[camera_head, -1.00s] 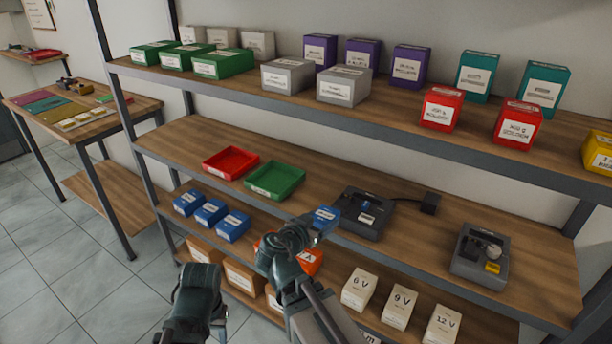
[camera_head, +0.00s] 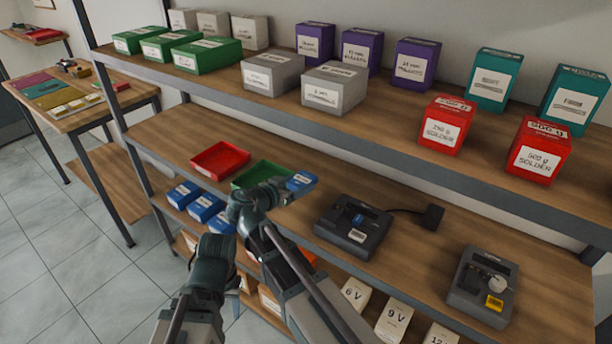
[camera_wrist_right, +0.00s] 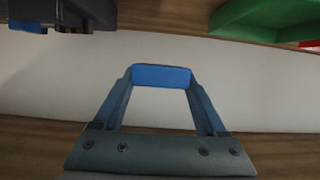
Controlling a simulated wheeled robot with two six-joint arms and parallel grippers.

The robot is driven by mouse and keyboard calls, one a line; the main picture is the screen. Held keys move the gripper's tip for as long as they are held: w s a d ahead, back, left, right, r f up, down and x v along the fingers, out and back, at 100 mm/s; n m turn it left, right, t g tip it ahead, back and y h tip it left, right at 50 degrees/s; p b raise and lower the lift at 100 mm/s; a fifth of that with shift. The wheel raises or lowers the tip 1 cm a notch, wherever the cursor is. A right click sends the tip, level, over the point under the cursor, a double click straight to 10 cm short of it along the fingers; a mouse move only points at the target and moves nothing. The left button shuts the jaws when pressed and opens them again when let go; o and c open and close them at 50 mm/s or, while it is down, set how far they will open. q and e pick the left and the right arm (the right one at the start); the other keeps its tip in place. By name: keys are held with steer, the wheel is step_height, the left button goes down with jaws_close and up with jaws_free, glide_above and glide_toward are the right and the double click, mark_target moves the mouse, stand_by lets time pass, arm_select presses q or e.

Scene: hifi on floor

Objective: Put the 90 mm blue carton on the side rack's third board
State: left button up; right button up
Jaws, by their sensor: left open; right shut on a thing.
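My right gripper (camera_head: 287,188) is shut on a small blue carton (camera_head: 302,181) with a white label. It holds the carton in front of the rack's middle board, by the green tray. In the right wrist view the carton (camera_wrist_right: 161,76) sits between the fingertips (camera_wrist_right: 161,84). My left gripper (camera_head: 215,248) is low in front of the rack, left of the right arm; its fingertips are hard to make out. Several more blue cartons (camera_head: 184,194) stand on the lower board. I cannot tell for sure which furniture is the side rack.
The middle board (camera_head: 430,235) bears a red tray (camera_head: 220,158), a green tray (camera_head: 250,177) and two dark devices (camera_head: 352,228). The top board holds green, grey, purple, red and teal boxes. A bench (camera_head: 95,118) stands at left, with open floor (camera_head: 60,250) before it.

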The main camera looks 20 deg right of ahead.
mark_target(298, 215)
steer(key=shift+f+b, duration=5)
steer(key=shift+f, duration=0.1)
steer(key=shift+f, duration=0.15)
steer(key=o, duration=1.4)
steer(key=shift+r, duration=0.35)
